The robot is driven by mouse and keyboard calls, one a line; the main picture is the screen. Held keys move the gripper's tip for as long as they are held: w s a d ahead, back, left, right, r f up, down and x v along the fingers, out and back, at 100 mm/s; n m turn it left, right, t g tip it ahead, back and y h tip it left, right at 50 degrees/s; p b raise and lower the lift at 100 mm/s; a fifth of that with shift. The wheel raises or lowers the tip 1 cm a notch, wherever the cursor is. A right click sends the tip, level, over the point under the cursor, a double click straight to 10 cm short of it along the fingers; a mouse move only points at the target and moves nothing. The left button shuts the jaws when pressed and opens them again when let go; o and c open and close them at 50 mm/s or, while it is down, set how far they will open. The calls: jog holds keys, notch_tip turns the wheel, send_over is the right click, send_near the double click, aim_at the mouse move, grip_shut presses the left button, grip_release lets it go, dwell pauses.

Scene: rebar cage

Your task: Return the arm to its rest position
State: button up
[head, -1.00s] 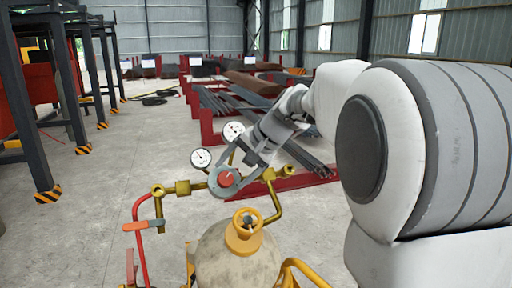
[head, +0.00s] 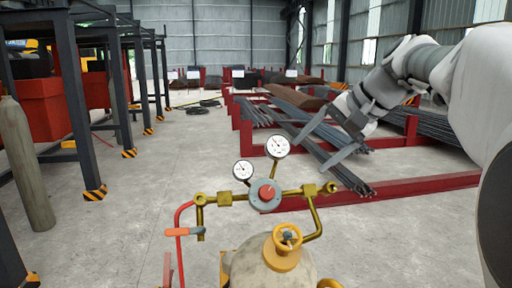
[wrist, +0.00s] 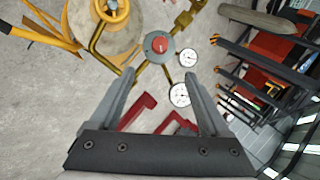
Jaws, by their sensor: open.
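My gripper (head: 309,155) is up and to the right of the gas regulator in the head view, with its two grey fingers spread and nothing between them. The regulator (head: 264,194) has a red knob, brass fittings and two white dial gauges (head: 277,146). It stands above a beige gas cylinder (head: 268,268) with a yellow valve. In the wrist view the open fingers (wrist: 160,73) frame the regulator knob (wrist: 159,45), which lies beyond them and apart from them. My arm comes in from the right edge of the head view.
A red rack (head: 400,187) with long dark bars stands behind my gripper on the right. A dark steel frame (head: 77,125) and a tall grey cylinder (head: 27,165) stand on the left. An orange-handled valve (head: 184,232) hangs left of the regulator. The floor between is clear.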

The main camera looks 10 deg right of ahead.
jog(key=s+a+f+n+h, duration=0.2)
jog(key=s+a+f+n, duration=0.1)
jog(key=s+f, duration=0.6)
jog(key=s+a+f+n+g+h, duration=0.1)
jog(key=s+a+f+n+h, duration=0.2)
jog(key=s+f, duration=0.6)
jog(key=s+a+n, duration=0.1)
jog(key=s+n, duration=0.1)
jog(key=s, duration=0.1)
jog(key=shift+a, duration=0.2)
dwell(2.7)
jog(key=c, duration=0.5)
jog(key=shift+s, duration=0.15)
